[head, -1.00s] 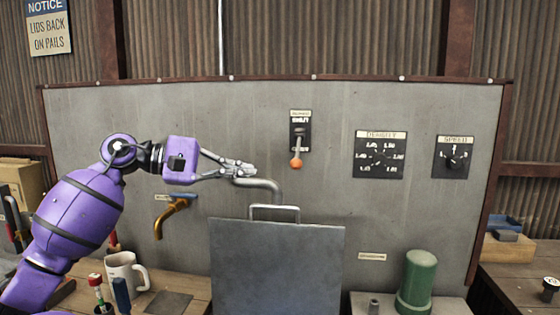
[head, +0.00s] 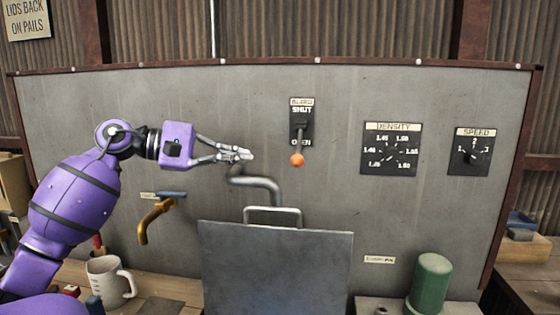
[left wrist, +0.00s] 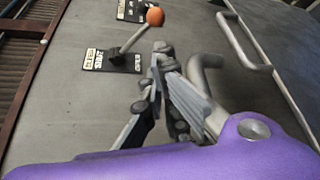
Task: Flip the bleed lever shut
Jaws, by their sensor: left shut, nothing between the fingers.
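The bleed lever's orange knob (head: 297,160) hangs at the OPEN end of its dark plate (head: 301,117), with the SHUT label above. The lever points down and out from the grey panel. In the left wrist view the orange knob (left wrist: 155,16) and lever stem (left wrist: 132,38) show beyond my fingertips. My left gripper (head: 247,155) is shut and empty, left of the knob at about its height, apart from it in the head view. The same gripper (left wrist: 162,52) fills the middle of the left wrist view. My right gripper is not in view.
A bent grey pipe (head: 265,184) lies just below my left gripper, above a metal lid with a handle (head: 272,209). A yellow tap (head: 152,220) is lower left. Density (head: 391,149) and speed (head: 473,153) dials are to the right.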

